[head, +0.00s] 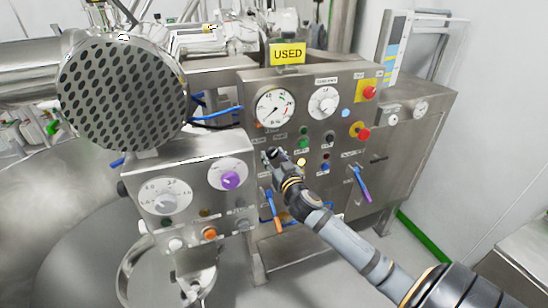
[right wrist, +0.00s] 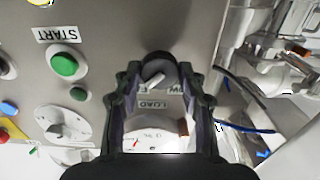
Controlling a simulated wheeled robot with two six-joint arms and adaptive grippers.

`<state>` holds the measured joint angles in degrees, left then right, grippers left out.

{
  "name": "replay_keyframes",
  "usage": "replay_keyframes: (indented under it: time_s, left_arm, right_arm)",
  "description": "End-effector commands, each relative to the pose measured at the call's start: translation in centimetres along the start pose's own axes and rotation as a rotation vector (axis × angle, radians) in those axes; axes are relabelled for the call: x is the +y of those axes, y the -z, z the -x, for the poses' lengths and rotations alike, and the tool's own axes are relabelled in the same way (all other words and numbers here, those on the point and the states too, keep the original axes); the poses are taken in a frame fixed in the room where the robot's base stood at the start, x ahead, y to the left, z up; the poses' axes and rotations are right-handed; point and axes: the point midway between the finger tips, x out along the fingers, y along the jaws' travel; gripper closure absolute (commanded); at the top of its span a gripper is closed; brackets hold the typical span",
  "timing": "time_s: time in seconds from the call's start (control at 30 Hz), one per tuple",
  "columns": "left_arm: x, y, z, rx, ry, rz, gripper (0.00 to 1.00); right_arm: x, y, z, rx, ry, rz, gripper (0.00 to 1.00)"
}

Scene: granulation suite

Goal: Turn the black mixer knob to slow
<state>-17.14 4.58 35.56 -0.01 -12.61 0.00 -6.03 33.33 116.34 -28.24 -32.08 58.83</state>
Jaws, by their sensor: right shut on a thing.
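The black mixer knob (right wrist: 153,66) is on the steel panel, between the fingertips of my right gripper (right wrist: 159,78) in the right wrist view. It is a small round dark knob with a pale pointer bar, which sits at a slant in that picture. Beside it are a label reading LOAD and a partly covered label ending in OW. In the head view my right gripper (head: 272,157) reaches the panel below the pressure gauge and hides the knob. The gripper is shut on the knob. My left gripper is not in view.
A green START button (right wrist: 64,64) is close to the gripper. Above the knob in the head view are a gauge (head: 275,107) and a white dial (head: 323,102). Red stop buttons (head: 369,92), an orange-tipped lever (head: 271,208) and a purple lever (head: 360,185) stick out nearby.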

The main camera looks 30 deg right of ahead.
Motion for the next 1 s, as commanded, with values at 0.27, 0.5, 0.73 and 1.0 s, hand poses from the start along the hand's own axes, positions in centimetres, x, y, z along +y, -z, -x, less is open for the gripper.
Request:
replay_keyframes:
  time_s: [0.27,0.5,0.73,1.0]
  left_arm:
    - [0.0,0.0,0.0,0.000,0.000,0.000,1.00]
    - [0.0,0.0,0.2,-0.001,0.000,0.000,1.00]
    - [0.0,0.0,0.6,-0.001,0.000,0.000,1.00]
    - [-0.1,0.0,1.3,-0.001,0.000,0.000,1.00]
  right_arm:
    - [0.0,0.0,0.0,0.000,0.001,0.009,0.91]
    - [0.0,0.1,0.0,0.000,0.000,0.096,0.91]
    - [0.0,0.1,0.0,-0.001,0.000,0.278,0.91]
    - [-0.1,0.1,0.0,0.000,0.000,0.536,0.91]
